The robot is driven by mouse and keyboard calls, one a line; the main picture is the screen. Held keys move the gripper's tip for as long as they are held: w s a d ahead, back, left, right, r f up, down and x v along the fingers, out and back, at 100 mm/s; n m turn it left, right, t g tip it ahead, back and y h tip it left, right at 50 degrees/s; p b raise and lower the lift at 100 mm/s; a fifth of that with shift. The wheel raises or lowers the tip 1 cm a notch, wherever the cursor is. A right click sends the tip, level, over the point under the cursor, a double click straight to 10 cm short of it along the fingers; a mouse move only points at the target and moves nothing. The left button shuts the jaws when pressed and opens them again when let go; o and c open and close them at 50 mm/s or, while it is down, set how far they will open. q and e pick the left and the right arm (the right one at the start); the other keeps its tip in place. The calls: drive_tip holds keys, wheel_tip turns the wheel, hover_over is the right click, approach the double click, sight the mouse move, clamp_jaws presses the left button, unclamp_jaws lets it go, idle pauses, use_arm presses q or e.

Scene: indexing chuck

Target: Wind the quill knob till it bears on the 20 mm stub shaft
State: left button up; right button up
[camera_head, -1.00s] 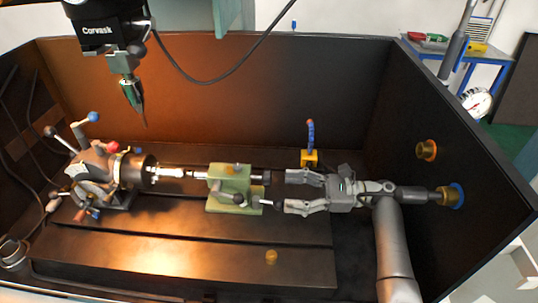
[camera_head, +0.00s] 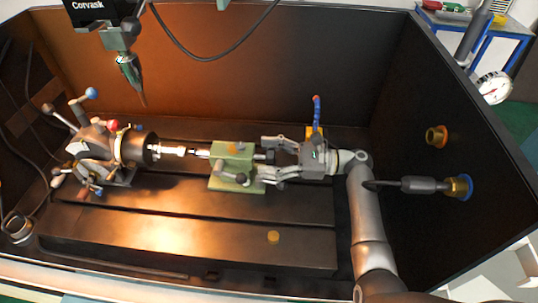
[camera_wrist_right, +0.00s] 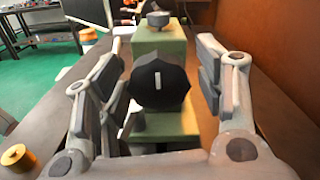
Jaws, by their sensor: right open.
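The green tailstock (camera_head: 232,172) stands on the bed in the head view. Its black quill knob (camera_wrist_right: 160,82) has a white mark and faces the camera in the right wrist view. My right gripper (camera_head: 268,158) is open, one finger on each side of the knob. In the wrist view, the fingers show no clear contact with it. The bright 20 mm stub shaft (camera_head: 172,151) sticks out of the dark chuck (camera_head: 140,148) towards the tailstock. I cannot tell whether the quill tip touches the shaft. My left gripper is not in view.
A blue hose (camera_head: 317,108) rises behind my right gripper. A brass plug (camera_head: 273,237) sits on the front bed. Dark enclosure walls stand at the back and right.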

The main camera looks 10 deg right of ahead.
drive_tip(key=shift+c, duration=0.3)
drive_tip(key=c, duration=1)
drive_tip(key=shift+r+m+p, duration=0.2)
drive_tip(key=shift+m+p, duration=0.1)
drive_tip(key=shift+p, duration=0.4)
drive_tip(key=m+p, duration=0.3)
drive_tip(key=p, duration=0.2)
drive_tip(key=shift+r, duration=0.15)
drive_tip(key=m+p, duration=0.2)
drive_tip(key=shift+m+p, duration=0.3)
drive_tip(key=shift+p, duration=0.1)
drive_tip(key=shift+f+m+p, duration=0.25)
drive_tip(key=shift+m+p, duration=0.1)
drive_tip(key=shift+m, duration=0.05)
